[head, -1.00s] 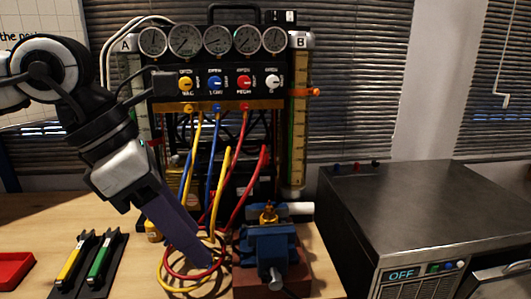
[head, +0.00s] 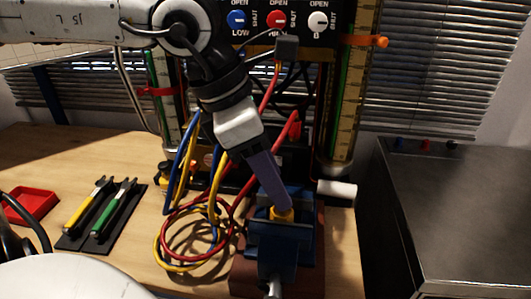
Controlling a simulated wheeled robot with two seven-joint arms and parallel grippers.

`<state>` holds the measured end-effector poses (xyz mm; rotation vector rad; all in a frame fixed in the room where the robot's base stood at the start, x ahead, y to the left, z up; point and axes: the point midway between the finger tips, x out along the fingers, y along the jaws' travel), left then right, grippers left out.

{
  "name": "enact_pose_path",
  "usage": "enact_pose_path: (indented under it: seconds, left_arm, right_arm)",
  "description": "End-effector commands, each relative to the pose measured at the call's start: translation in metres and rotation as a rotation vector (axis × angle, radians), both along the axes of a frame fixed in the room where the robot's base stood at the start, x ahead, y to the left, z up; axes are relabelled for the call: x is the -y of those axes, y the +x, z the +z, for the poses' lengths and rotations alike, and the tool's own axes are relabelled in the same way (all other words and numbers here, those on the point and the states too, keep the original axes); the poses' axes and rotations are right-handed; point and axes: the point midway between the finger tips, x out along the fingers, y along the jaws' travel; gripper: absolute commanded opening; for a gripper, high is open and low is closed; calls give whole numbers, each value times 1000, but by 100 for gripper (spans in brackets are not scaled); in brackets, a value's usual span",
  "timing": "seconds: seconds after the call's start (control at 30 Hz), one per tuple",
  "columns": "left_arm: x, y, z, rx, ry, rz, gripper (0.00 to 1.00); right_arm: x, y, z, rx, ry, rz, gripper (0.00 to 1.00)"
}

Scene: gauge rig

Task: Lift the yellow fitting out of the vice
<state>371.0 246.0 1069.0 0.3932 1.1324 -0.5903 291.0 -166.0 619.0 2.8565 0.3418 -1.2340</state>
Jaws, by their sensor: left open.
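The yellow fitting (head: 281,214) sits in the jaws of the blue vice (head: 280,245), which is on a reddish-brown block at the front of the bench. My left gripper (head: 284,208) points down and to the right, with its fingertips at the top of the fitting. It is open. The fingers partly cover the fitting, and I cannot tell whether they touch it. My right gripper is not in view.
The gauge rig with its knobs (head: 277,20) stands behind the vice. Coiled red, yellow and blue hoses (head: 190,240) lie just left of it. A dark metal box (head: 450,215) is at right. Green and yellow tools (head: 112,208) and a red tray (head: 32,204) are at left.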

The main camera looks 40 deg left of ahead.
Motion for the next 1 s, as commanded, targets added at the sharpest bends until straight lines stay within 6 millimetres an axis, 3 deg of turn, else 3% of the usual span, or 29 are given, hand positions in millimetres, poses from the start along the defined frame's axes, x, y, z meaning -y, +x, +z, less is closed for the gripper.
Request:
enact_pose_path:
  seconds: [0.1,0.3,0.67,0.93,0.97,1.0]
  left_arm:
    - [5,5,-20,-5,2,-2,46]
    - [10,11,-37,-2,1,0,46]
    - [11,13,-41,1,0,-1,46]
    - [11,13,-40,1,0,-1,0]
    - [11,13,-40,1,0,-1,0]
    - [11,13,-40,1,0,-1,23]
  right_arm:
    - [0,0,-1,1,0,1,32]
    - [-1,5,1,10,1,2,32]
    - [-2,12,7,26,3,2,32]
    - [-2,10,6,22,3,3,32]
    - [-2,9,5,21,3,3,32]
    - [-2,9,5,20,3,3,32]
